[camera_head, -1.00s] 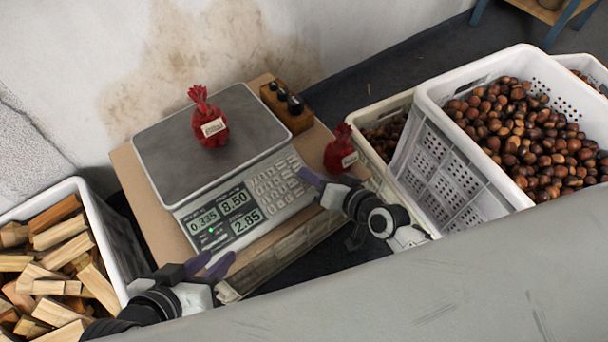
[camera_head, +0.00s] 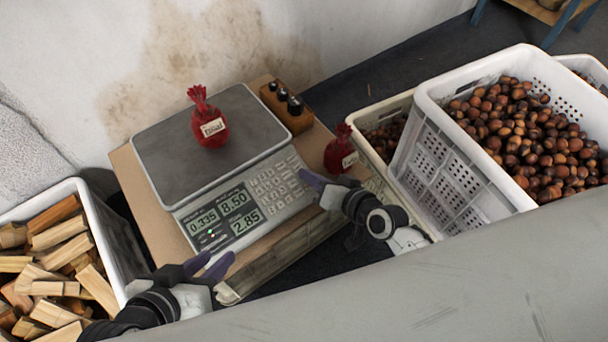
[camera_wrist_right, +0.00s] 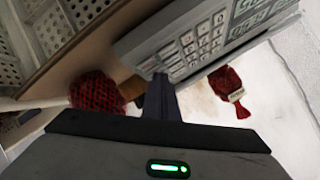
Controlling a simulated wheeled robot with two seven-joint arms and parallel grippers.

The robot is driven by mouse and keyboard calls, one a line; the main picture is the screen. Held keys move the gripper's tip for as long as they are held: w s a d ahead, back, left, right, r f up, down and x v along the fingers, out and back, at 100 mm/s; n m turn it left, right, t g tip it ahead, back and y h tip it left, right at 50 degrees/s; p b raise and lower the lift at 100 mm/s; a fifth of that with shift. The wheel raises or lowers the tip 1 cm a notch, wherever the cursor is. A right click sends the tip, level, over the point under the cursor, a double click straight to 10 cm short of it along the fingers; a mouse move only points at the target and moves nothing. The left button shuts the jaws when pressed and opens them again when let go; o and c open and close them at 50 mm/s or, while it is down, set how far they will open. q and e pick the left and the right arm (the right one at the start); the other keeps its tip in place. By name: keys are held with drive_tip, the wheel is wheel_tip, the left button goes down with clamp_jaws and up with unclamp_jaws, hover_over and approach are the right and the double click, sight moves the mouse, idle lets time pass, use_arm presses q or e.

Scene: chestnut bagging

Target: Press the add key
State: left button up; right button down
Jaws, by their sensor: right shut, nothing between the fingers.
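The scale (camera_head: 215,150) has a steel pan and a keypad (camera_head: 275,188) on its sloping front; the add key cannot be singled out. Its displays (camera_head: 223,210) read 0.335, 8.50 and 2.85. A labelled red bag (camera_head: 209,122) stands on the pan. My right gripper (camera_head: 308,177) is shut and empty, its tips by the keypad's right edge. In the right wrist view the shut fingers (camera_wrist_right: 158,98) point at the keypad (camera_wrist_right: 195,48); contact cannot be told. My left gripper (camera_head: 208,264) is open and empty, in front of the scale's near left corner.
A second red bag (camera_head: 340,155) stands right of the scale, close behind my right gripper. A wooden block with dark knobs (camera_head: 287,106) is behind it. White crates of chestnuts (camera_head: 452,170) stand at right, a crate of firewood (camera_head: 105,225) at left.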

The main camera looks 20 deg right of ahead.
drive_tip(key=shift+r, duration=0.1)
drive_tip(key=shift+s+r+p, duration=0.2)
drive_tip(key=shift+r+p, duration=0.2)
drive_tip(key=shift+p, duration=0.3)
use_arm(q)
drive_tip(key=shift+r, duration=0.55)
use_arm(e)
drive_tip(key=shift+s+r, duration=0.1)
drive_tip(key=shift+r, duration=0.05)
